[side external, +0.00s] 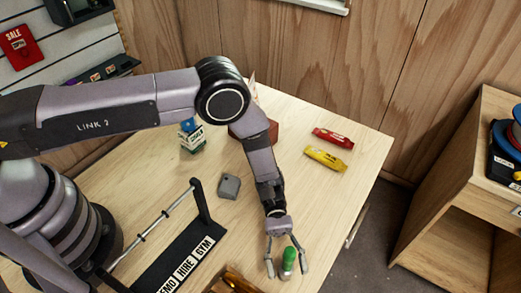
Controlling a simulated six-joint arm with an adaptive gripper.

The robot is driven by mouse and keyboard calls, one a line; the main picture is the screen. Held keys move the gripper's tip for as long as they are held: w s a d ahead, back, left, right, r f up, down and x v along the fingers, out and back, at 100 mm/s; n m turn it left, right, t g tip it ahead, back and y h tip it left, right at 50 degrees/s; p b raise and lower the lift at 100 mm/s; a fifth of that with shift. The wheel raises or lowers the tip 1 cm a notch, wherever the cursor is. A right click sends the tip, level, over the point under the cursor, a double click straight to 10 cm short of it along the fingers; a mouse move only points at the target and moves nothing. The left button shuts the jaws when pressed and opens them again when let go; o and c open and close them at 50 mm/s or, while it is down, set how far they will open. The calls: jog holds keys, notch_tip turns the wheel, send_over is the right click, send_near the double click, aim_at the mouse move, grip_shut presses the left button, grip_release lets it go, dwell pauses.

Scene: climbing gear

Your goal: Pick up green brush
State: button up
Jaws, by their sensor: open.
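The green brush (288,260) stands near the front of the wooden table, with a green upper part and a paler lower end. My gripper (286,273) is open and points down at the brush. One finger is on each side of it, the right finger closer to it. I cannot tell from this view whether either finger touches the brush.
A dark rack (184,250) with lettering lies left of my gripper, and a wooden box (232,281) is at the front edge. A grey block (229,187), red packet (333,138) and yellow packet (326,158) lie farther back.

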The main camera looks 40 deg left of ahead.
jog(key=shift+c, duration=0.4)
grip_shut()
jog(key=shift+r, duration=0.1)
